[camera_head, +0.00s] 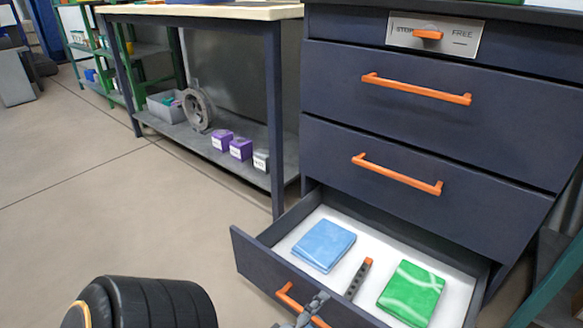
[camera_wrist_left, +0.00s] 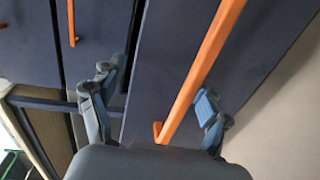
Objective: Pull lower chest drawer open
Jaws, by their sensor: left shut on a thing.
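The lower chest drawer (camera_head: 254,262) stands pulled out from the dark blue chest (camera_head: 400,130), its inside in plain view. It holds a blue folded item (camera_head: 323,246), a green patterned one (camera_head: 411,292) and a dark, narrow item with an orange end (camera_head: 357,279). My left gripper (camera_head: 312,306) is at the drawer's orange handle (camera_head: 287,293), shut on it and partly covering it. In the left wrist view, the handle (camera_wrist_left: 205,65) runs between the two fingers of the gripper (camera_wrist_left: 155,85). My right gripper is not in view.
Shut drawers with orange handles (camera_head: 415,88) sit above the open one. A workbench (camera_head: 200,11) with boxes and a grey ring-shaped part on its lower shelf stands to the left. The floor (camera_head: 130,215) left of the drawer is clear.

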